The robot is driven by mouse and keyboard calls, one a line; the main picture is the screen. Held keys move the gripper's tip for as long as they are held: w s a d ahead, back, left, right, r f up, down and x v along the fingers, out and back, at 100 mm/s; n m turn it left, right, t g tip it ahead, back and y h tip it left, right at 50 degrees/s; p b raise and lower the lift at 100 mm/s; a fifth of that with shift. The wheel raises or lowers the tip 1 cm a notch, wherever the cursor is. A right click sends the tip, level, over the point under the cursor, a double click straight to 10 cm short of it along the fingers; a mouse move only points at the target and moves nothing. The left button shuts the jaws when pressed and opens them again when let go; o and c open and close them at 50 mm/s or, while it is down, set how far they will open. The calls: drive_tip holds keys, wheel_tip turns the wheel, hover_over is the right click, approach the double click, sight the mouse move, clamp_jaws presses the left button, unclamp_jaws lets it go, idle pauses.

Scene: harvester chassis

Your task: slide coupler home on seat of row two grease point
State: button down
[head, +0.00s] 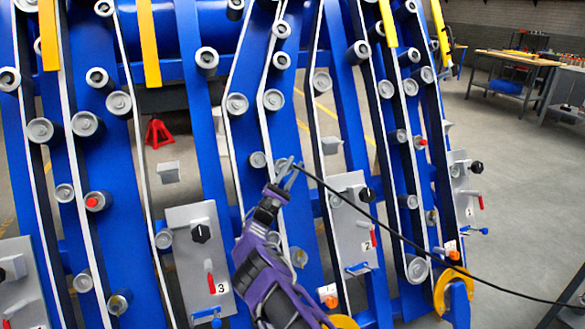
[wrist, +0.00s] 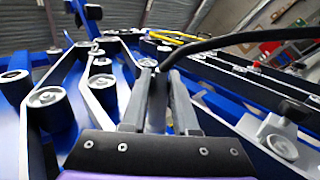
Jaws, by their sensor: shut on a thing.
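My gripper (head: 286,172) is shut on the grey coupler, in front of the blue row bars left of the plate marked 2 (head: 348,232). In the wrist view the coupler (wrist: 156,108) stands between the two grey fingers (wrist: 157,82). A black hose (head: 385,228) leaves the coupler and hangs down to the right. The hose (wrist: 235,40) also crosses the upper right of the wrist view. The plate marked 2 carries a black knob (head: 367,195) and a red lever (head: 373,238). I cannot pick out the row two seat with certainty.
Blue bars with many grey rollers surround my gripper closely. A plate marked 3 (head: 187,250) is at left. An orange fitting (head: 327,292) sits low beside my arm. Workbenches (head: 510,70) stand at the back right, with open floor before them.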

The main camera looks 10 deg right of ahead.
drive_tip(key=shift+s+r+p, duration=0.1)
drive_tip(key=shift+r+p, duration=0.1)
drive_tip(key=shift+p, duration=0.15)
drive_tip(key=shift+s+r+p, duration=0.15)
drive_tip(key=shift+s+p, duration=0.05)
drive_tip(key=shift+p, duration=0.35)
drive_tip(key=shift+s+d+r+p, duration=0.2)
drive_tip(key=shift+s+p, duration=0.35)
drive_tip(key=shift+p, duration=0.5)
drive_tip(key=shift+w+f+b, duration=0.1)
drive_tip(key=shift+f+b, duration=0.1)
drive_tip(key=shift+b, duration=0.25)
drive_tip(key=w+b, duration=0.1)
drive_tip(key=b, duration=0.1)
drive_tip(key=shift+a+f+b, duration=0.15)
drive_tip(key=shift+f+b, duration=0.15)
drive_tip(key=shift+f, duration=0.1)
drive_tip(key=shift+w+b, duration=0.15)
drive_tip(key=shift+b, duration=0.15)
drive_tip(key=shift+r, duration=0.1)
drive_tip(key=shift+w+a+f, duration=0.15)
drive_tip(key=shift+w+f, duration=0.05)
drive_tip(key=shift+w, duration=0.05)
idle(2.9)
drive_tip(key=shift+r, duration=0.1)
idle(1.5)
